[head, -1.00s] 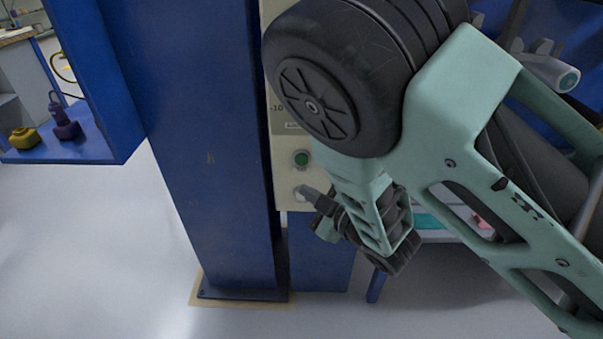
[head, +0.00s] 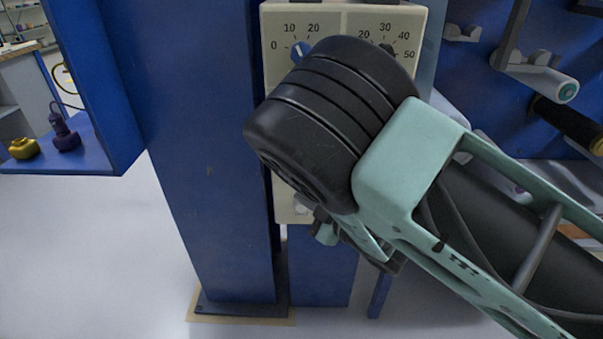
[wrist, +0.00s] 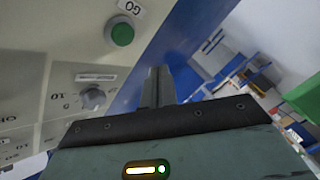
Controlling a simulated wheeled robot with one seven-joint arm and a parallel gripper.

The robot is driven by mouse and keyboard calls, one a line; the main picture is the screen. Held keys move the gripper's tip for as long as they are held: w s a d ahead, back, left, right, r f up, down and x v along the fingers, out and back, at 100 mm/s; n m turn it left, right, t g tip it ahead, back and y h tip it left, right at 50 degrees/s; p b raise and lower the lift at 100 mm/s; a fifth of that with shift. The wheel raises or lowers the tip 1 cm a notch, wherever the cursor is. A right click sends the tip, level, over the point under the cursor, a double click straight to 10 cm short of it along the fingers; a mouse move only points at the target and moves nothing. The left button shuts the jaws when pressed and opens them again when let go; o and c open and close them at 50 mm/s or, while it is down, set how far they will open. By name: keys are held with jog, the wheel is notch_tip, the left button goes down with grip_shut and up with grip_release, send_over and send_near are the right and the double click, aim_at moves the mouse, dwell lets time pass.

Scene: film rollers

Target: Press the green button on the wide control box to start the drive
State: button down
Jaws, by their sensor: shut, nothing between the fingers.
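The control box (head: 420,22) is a cream panel with two dials on the blue post, partly hidden behind my arm in the head view. Its green button (wrist: 122,34) shows in the wrist view, beside a white GO label (wrist: 131,8). In the head view my arm hides the button. My gripper (wrist: 159,75) is shut and empty. In the wrist view its fingers appear right of and below the button, across the panel's edge and the blue post. I cannot tell how far they are from the panel. In the head view my gripper (head: 314,216) is mostly hidden, low by the panel.
A grey pointer knob (wrist: 93,98) sits on the panel near the green button. The blue post (head: 205,150) stands left of the box. A blue shelf with yellow (head: 24,148) and purple (head: 66,134) items is at the left. Rollers (head: 570,122) hang at the right.

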jog(key=shift+w+d, duration=0.1)
jog(key=shift+w, duration=2.35)
jog(key=shift+w, duration=0.1)
jog(key=shift+w, duration=0.35)
jog(key=shift+w, duration=0.45)
dwell(0.6)
jog(key=shift+s, duration=0.15)
dwell(0.3)
jog(key=shift+s, duration=0.75)
jog(key=s, duration=0.5)
